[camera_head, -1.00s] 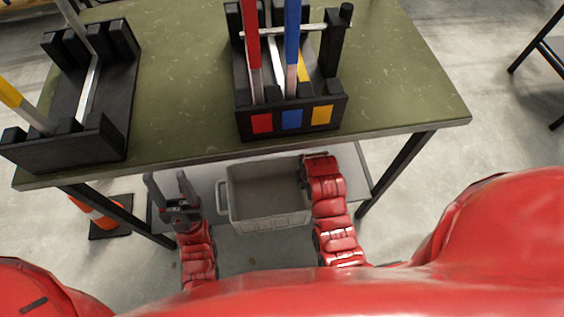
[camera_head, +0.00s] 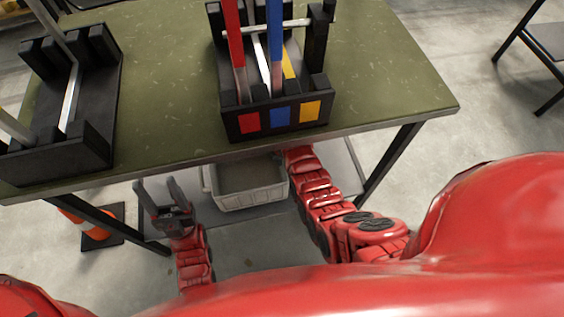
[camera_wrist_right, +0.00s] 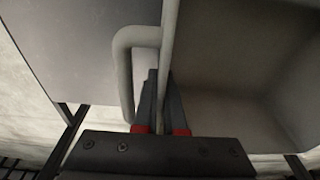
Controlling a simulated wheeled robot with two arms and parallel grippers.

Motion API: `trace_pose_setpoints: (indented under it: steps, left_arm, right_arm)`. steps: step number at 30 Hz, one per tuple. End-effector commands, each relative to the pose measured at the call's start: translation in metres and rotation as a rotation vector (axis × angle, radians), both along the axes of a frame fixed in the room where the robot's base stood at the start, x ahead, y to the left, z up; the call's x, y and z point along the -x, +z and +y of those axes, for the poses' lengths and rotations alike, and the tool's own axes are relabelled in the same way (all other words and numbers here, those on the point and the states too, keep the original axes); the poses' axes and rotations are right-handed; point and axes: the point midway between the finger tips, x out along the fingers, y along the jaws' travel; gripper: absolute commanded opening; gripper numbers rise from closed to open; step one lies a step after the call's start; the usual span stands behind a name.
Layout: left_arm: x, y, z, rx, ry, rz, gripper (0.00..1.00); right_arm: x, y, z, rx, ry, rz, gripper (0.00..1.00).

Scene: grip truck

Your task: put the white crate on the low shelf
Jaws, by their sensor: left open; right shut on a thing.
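The white crate (camera_head: 249,198) looks pale grey and is empty where I can see inside. It is partly under the green table, over the low shelf (camera_head: 343,180), with its far part hidden by the tabletop. I cannot tell whether it touches the shelf. My right gripper (camera_wrist_right: 158,100) is shut on the crate's wall beside its handle (camera_wrist_right: 124,70) in the right wrist view. In the head view that gripper is hidden under the table edge. My left gripper (camera_head: 161,192) is open and empty, left of the crate and apart from it.
The green table (camera_head: 390,75) stands above the shelf, with a black holder (camera_head: 275,118) with coloured panels and another black holder (camera_head: 60,150) on it. Table legs (camera_head: 388,165) flank the shelf. An orange cone (camera_head: 92,225) stands on the floor at left.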

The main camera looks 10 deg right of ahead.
Motion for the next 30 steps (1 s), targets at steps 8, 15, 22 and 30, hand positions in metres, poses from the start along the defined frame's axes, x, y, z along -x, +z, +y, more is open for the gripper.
trace_pose_setpoints:
  steps: [8, 15, 22, 30]
  left_arm:
    - [0.0, -0.001, 0.0, 0.0, 0.0, 0.0, 0.57]
    - [0.0, -0.0023, 0.0, 0.0, 0.0, 0.0, 0.57]
    - [0.0, -0.0023, 0.0, 0.0, 0.0, 0.0, 0.57]
    - [0.0, -0.0004, 0.0, 0.0, 0.0, 0.0, 0.57]
  right_arm:
    - [-0.0022, -0.0102, 0.0005, -0.002, 0.0, -0.006, 0.0]
    - [-0.0016, -0.0129, 0.0002, -0.001, 0.0, -0.005, 0.15]
    - [-0.0012, -0.0131, 0.0001, 0.0, 0.0, -0.004, 0.37]
    - [-0.001, -0.0072, 0.0001, 0.0, 0.0, -0.006, 0.37]
